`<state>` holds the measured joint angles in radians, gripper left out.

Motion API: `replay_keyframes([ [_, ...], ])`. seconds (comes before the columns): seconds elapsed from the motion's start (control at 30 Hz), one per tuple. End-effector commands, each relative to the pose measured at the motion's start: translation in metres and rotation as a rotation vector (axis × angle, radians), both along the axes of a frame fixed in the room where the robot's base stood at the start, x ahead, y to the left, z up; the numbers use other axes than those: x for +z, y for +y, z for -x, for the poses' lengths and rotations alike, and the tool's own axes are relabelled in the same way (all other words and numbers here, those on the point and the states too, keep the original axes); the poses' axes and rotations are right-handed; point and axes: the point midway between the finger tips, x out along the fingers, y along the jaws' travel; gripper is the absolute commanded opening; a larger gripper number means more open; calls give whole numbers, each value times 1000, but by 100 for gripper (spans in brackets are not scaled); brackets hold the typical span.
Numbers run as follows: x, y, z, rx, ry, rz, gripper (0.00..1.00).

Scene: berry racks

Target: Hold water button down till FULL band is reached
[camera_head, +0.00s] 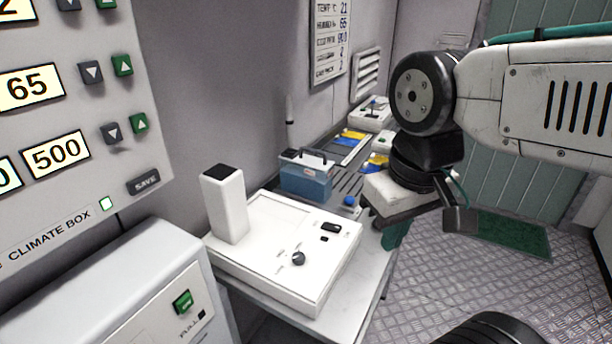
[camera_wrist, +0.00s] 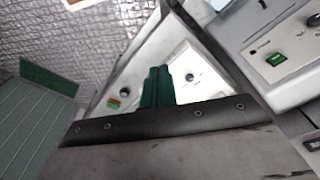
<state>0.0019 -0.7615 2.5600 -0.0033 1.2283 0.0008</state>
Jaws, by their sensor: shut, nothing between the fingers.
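No button labelled water and no FULL band can be made out in either view. A small blue round knob or button (camera_head: 349,201) sits by the grey slatted tray on the bench in the head view. A blue box with a dark handle (camera_head: 305,178) stands to its left. My gripper (camera_head: 392,236) hangs at the bench's right edge, its green fingers partly hidden behind its own body. In the wrist view its green fingers (camera_wrist: 157,86) are together and empty, in front of a white panel with dark knobs (camera_wrist: 189,77). Contact cannot be told.
A white device (camera_head: 290,250) with a knob and a tall block stands on the near bench. The climate box panel (camera_head: 85,100) is on the left wall, above a cabinet with a green button (camera_head: 183,301). Metal floor (camera_head: 455,270) is open at the right.

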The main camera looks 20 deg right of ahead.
Motion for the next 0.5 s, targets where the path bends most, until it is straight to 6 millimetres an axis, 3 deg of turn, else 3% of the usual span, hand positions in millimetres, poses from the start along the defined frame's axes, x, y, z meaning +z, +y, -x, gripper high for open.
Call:
replay_keyframes([
  [0.33, -9, -9, -4, -48, 51, -2, 0],
  [0.5, -24, -17, -23, -146, 146, -59, 0],
])
